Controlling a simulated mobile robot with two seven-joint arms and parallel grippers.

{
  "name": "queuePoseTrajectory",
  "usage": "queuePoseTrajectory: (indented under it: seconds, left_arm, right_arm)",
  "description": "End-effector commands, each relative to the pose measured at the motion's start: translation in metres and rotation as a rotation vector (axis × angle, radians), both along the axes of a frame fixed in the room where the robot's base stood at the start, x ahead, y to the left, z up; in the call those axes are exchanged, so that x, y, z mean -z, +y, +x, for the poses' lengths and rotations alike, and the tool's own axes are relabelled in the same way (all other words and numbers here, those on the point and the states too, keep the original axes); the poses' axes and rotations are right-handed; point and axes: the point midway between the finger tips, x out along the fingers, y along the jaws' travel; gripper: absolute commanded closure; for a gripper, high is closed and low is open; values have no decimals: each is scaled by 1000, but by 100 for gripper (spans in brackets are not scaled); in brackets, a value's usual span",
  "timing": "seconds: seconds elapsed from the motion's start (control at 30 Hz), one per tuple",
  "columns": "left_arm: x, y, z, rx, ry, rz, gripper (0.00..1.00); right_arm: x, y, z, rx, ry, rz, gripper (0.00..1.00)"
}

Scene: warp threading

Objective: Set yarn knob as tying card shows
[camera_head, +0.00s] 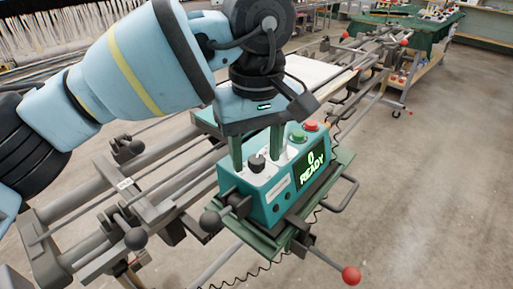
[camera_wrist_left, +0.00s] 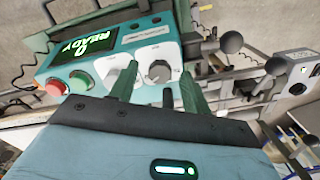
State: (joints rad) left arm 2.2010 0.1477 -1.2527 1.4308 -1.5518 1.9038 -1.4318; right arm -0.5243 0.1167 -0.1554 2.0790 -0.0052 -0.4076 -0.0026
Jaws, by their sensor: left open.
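A teal control box (camera_head: 262,205) carries a dark round knob (camera_head: 257,163) on a pale dial plate. In the left wrist view this knob (camera_wrist_left: 158,73) lies between my two finger tips. My left gripper (camera_head: 256,161) is open and points down over the box, one green finger on each side of the knob; it also shows in the left wrist view (camera_wrist_left: 158,69). I cannot tell if the fingers touch the knob. A second pale dial plate sits beside it, partly behind a finger. The display (camera_head: 311,164) reads "0 READY". I cannot make out a tying card. My right gripper is not in view.
A green button (camera_head: 298,136) and a red button (camera_head: 311,126) stand on the box near the gripper. Metal rails and ball-ended levers (camera_head: 135,239) surround the box. A red-ball lever (camera_head: 351,276) sticks out in front. The floor at right is clear.

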Motion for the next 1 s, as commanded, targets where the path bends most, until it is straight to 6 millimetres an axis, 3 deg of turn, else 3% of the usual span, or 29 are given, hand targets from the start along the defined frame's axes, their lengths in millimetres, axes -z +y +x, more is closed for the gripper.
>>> queuePoseTrajectory:
  seconds: [0.07, 0.43, 0.77, 1.0]
  left_arm:
    - [0, 0, 0, 0, 0, 0, 52]
    - [0, 0, 0, 0, 0, 0, 97]
    - [-2, 0, 0, -54, 0, 0, 97]
    - [-3, 0, 0, -210, -2, 1, 97]
  right_arm:
    - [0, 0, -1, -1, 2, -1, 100]
    - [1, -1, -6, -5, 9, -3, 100]
    - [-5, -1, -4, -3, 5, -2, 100]
    - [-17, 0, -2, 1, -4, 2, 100]
